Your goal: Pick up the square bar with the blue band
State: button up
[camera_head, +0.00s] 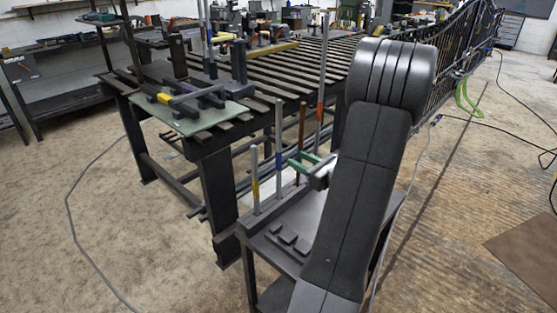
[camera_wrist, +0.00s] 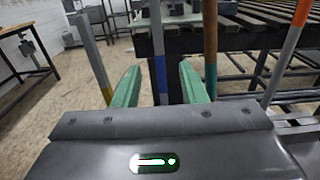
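The blue-banded bar (camera_head: 278,135) stands upright in a dark stand (camera_head: 262,222), grey with a blue band around it. In the wrist view the blue-banded bar (camera_wrist: 157,45) appears in the gap between my two green fingers. My gripper (camera_head: 297,161) is open and level with the bars, to the right of this bar in the head view. In the wrist view my gripper (camera_wrist: 160,80) has clear space on both sides of the bar. I cannot tell whether the bar is between the tips or just beyond them. Its lower end is hidden in the wrist view.
A yellow-banded bar (camera_wrist: 90,50) stands left, a brown bar (camera_wrist: 210,45) and an orange-banded bar (camera_wrist: 288,50) right. A slatted workbench (camera_head: 270,75) stands close behind. Dark blocks (camera_head: 288,236) lie on the stand. The floor at left is mostly open.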

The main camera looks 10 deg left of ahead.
aim_at(281, 151)
jog(key=shift+x, duration=4.45)
grip_shut()
